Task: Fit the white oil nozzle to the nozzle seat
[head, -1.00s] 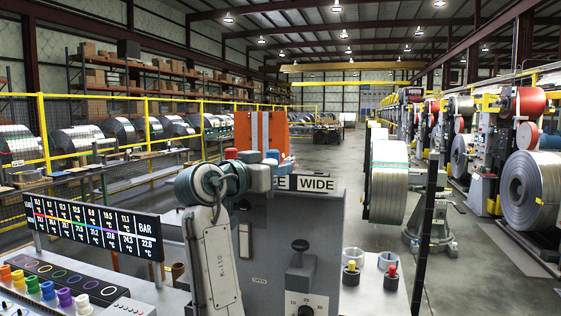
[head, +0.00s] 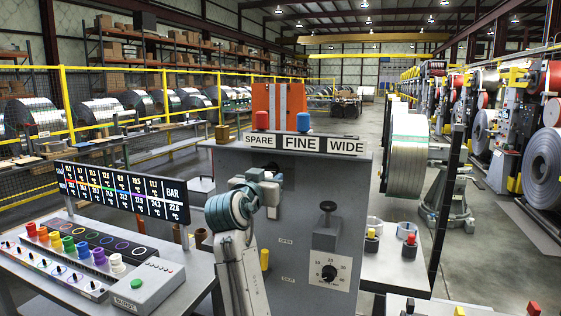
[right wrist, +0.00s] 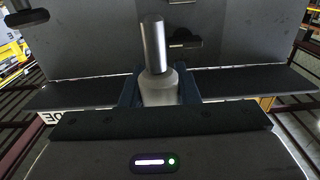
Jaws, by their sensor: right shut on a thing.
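My right gripper (head: 268,190) is in front of the grey cabinet, below its SPARE and FINE signs. In the right wrist view the blue fingers (right wrist: 160,92) are shut on a pale grey-white piece with a smooth metal cylinder (right wrist: 153,46) standing out of it, which I take for the oil nozzle. The cylinder points away from my gripper toward grey panels. I cannot make out the nozzle in the head view, where my wrist hides it. I cannot tell for sure which part is the nozzle seat. My left gripper is out of view.
A control desk with coloured knobs (head: 85,253) and a display (head: 120,192) stands at the left. A shelf with capped parts (head: 408,245) is at the right.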

